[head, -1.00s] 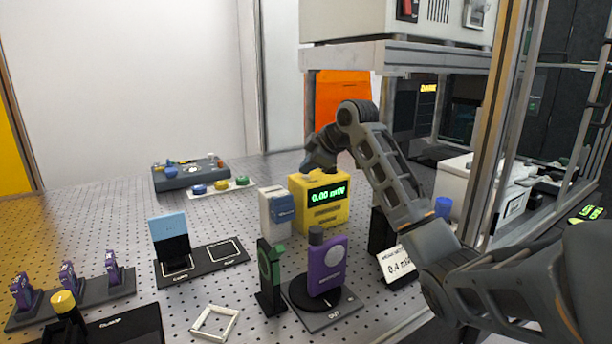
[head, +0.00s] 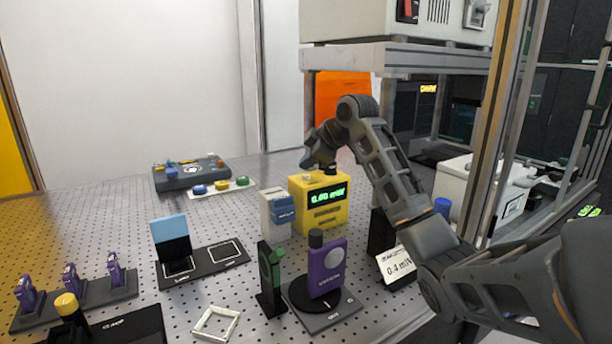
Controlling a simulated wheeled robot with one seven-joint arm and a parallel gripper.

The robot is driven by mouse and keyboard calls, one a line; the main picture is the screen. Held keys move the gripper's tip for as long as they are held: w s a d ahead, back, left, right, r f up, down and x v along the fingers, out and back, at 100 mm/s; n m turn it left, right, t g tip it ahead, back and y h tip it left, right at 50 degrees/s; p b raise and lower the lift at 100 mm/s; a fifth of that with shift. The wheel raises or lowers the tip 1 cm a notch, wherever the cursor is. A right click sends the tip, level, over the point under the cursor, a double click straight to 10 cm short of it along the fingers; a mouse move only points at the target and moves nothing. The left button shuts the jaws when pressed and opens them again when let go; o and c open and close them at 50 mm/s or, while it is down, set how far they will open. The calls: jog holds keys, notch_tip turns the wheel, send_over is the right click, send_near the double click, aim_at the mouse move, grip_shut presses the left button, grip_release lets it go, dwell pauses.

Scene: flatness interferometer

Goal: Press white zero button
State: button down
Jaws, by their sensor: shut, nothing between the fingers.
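The yellow power meter (head: 300,211) stands on the perforated table with a green digital readout (head: 326,197) on its front; the small digits are hard to read exactly. A small pale button (head: 306,177) shows on its top, towards the left, and looks like the white zero button. A dark knob (head: 331,171) is on the top further right. My gripper (head: 308,167) is shut and empty, pointing down just above the pale button. I cannot tell whether its tips touch the button.
A grey and blue box (head: 276,214) stands close left of the meter. A purple unit (head: 326,270) on a turntable and a green-black post (head: 270,275) stand in front. A control box (head: 190,175) and a strip of coloured buttons (head: 222,187) lie at back left.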

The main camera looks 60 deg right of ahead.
aim_at(308, 177)
jog(key=shift+r, duration=0.1)
jog(key=shift+r+p, duration=1.9)
jog(key=shift+r, duration=0.6)
jog(key=shift+f, duration=0.1)
